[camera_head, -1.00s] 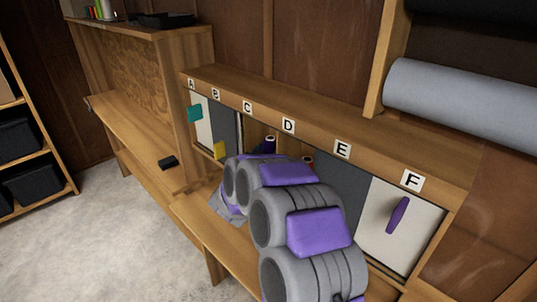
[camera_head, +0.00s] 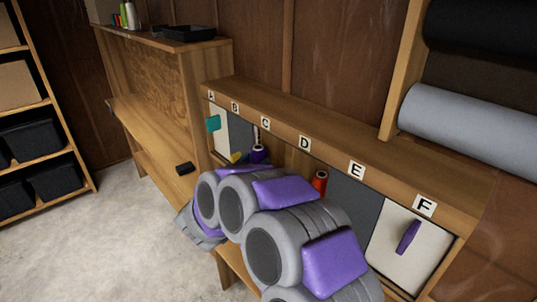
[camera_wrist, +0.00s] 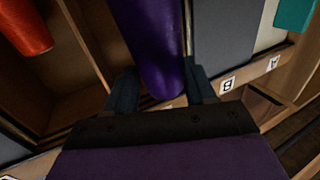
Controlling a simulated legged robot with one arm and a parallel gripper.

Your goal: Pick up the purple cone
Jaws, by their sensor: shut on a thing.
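The purple cone (camera_wrist: 152,45) fills the top middle of the wrist view, between the two dark fingers of my gripper (camera_wrist: 160,84), which is shut on it. In the head view the purple cone (camera_head: 258,154) shows in the open compartment under label C, with my arm in front of its lower part. My gripper's fingers are hidden behind my arm in that view. I cannot tell whether the cone is clear of the shelf floor.
A red cone (camera_head: 320,182) stands in the compartment under D; it also shows in the wrist view (camera_wrist: 24,28). Panels cover A, B, E and F; F's has a purple handle (camera_head: 408,237). A small black block (camera_head: 184,168) lies on the left bench (camera_head: 150,145).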

